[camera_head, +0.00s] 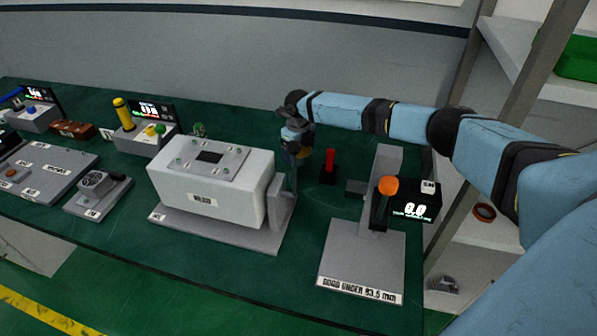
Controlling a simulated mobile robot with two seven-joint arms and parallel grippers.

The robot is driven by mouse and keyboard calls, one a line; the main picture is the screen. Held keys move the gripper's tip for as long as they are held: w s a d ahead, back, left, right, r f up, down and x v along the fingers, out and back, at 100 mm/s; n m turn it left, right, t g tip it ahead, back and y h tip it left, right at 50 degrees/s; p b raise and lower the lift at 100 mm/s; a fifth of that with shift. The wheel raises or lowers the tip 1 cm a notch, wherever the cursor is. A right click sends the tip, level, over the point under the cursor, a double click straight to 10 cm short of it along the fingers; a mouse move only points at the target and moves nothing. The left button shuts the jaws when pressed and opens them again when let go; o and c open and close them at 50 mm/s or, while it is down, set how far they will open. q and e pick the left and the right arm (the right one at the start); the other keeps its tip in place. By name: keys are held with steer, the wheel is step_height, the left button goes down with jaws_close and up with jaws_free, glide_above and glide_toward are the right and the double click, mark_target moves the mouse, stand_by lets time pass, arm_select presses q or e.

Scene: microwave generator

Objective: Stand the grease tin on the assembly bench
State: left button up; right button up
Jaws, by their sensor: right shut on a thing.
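My right arm reaches in from the right, and my right gripper (298,147) points down behind the right end of the large white block. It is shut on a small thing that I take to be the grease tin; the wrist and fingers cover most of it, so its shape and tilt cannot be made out. The assembly bench (130,235) has a dark green top, bare along its front and between the fixtures. My left gripper is not in view.
The white block (205,198) stands on a grey base by the gripper. A red upright piece (330,162) is close to its right. A grey gauge (362,262) with an orange knob (388,186) stands nearer right. Shelving is beyond the bench's right edge.

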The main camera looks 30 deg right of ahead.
mark_target(298, 168)
step_height(298, 168, down, 5)
steer(key=b, duration=0.3)
steer(key=shift+r, duration=0.15)
steer(key=o, duration=0.9)
steer(key=shift+f, duration=0.2)
steer(key=shift+o, duration=0.2)
steer(key=shift+r, duration=0.45)
step_height(298, 168, up, 12)
steer(key=shift+f, duration=0.25)
